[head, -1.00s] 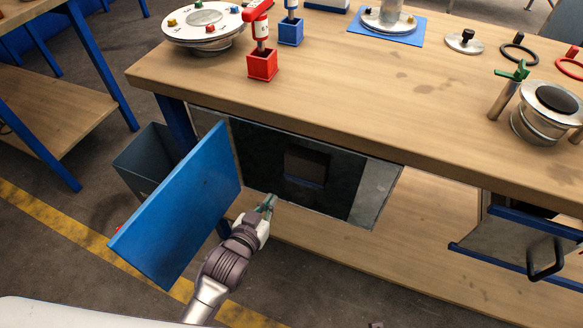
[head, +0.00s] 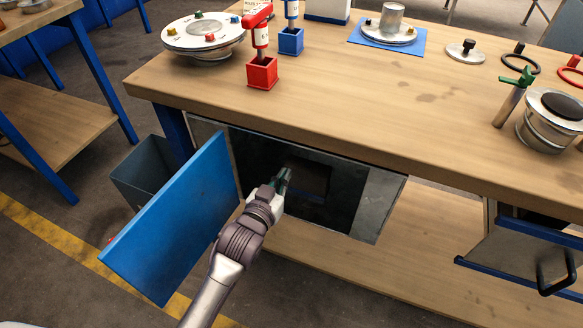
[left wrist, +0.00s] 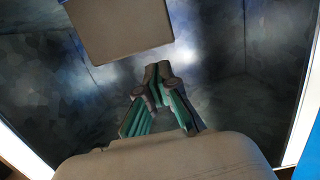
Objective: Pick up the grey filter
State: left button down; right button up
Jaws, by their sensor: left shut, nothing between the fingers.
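The grey filter, a flat square-edged block (left wrist: 118,28), shows at the top of the left wrist view, inside the metal-walled cabinet. In the head view it is a dark square (head: 311,179) in the cabinet's shadow. My left gripper (head: 284,177) is at the cabinet opening, just left of the filter in that view. In the left wrist view its green-padded fingers (left wrist: 157,76) meet at the tips, empty, below the filter's lower edge and apart from it in the picture. The depth gap is hard to judge. My right gripper is not in view.
The blue cabinet door (head: 175,222) stands open left of my left arm. The wooden bench top (head: 350,105) overhangs the opening. A grey bin (head: 143,172) stands behind the door. A drawer with a black handle (head: 545,275) is at the right.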

aim_at(298, 158)
pick_arm(q)
jog(key=x, duration=0.2)
jog(key=f+b+x, duration=0.1)
jog(key=x, duration=0.2)
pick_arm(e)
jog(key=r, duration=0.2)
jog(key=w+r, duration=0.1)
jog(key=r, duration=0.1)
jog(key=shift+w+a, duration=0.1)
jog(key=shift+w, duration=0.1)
